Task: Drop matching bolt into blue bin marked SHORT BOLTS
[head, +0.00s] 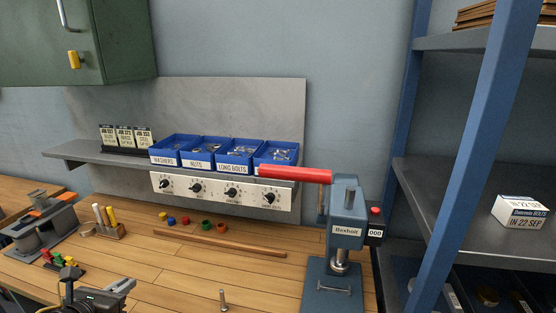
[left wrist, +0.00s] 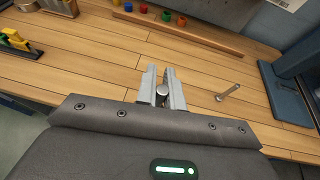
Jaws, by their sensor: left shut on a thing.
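My left gripper (head: 124,286) is low at the left front of the head view, above the bench. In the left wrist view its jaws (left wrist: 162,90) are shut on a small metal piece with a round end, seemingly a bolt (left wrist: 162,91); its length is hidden. Another bolt (head: 223,301) is on the bench, right of the gripper; it also shows in the left wrist view (left wrist: 229,92). On the shelf, the rightmost blue bin (head: 264,160) holds metal pieces. Its label is hidden behind a red handle, so I cannot read it. My right gripper is not in view.
Blue bins marked WASHERS (head: 163,160), NUTS (head: 197,164) and LONG BOLTS (head: 233,168) stand left of it. The press (head: 346,215) with its red handle (head: 295,175) stands before the bins' right end. A wooden strip (head: 220,241) lies on the bench.

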